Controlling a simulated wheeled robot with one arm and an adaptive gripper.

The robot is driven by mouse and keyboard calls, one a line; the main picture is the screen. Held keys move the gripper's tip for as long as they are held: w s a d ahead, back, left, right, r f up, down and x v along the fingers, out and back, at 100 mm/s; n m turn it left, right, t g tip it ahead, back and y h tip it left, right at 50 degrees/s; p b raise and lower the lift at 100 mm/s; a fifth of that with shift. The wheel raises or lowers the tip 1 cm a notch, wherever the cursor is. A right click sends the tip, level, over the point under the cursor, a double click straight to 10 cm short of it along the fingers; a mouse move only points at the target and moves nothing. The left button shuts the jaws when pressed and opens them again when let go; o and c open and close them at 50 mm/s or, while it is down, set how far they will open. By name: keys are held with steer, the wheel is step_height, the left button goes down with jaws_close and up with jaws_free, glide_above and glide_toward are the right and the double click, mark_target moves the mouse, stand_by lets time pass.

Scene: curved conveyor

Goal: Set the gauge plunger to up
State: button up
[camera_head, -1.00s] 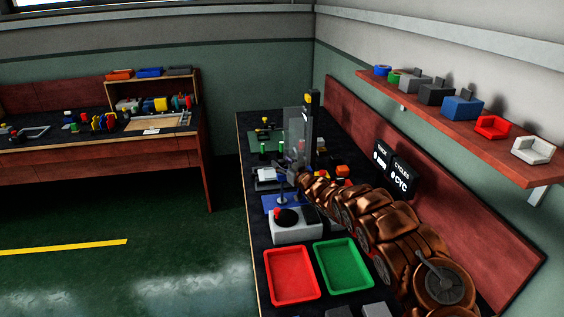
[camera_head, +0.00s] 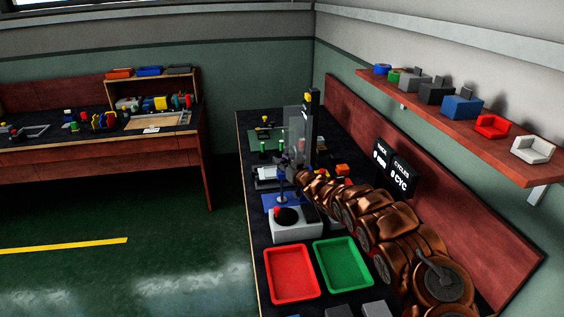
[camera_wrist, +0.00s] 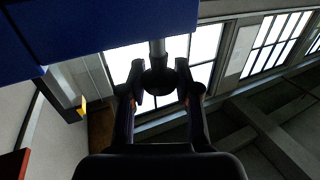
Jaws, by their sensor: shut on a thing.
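The gauge plunger shows in the wrist view as a grey rod (camera_wrist: 157,48) with a dark round knob (camera_wrist: 159,79) at its end. A large blue body (camera_wrist: 100,22) fills the top of that view beside the rod. My gripper (camera_wrist: 160,86) has one finger on each side of the knob and is shut on it. In the head view my gripper (camera_head: 289,176) is at the far end of my arm, above a blue base (camera_head: 272,202) on the bench. The knob is too small and covered to make out there.
A grey box with a black disc and red button (camera_head: 294,232) stands in front of the blue base. A red tray (camera_head: 291,297) and a green tray (camera_head: 343,287) lie nearer. A clear panel (camera_head: 292,125) and dark post (camera_head: 311,125) stand behind my gripper.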

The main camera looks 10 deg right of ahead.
jaws_close()
steer(key=shift+r, duration=0.1)
step_height(320, 180, up, 8)
steer(key=shift+f+p, duration=0.25)
steer(key=shift+p, duration=0.85)
steer(key=o, duration=0.9)
jaws_free()
steer(key=shift+f, duration=0.1)
steer(key=shift+s, duration=0.1)
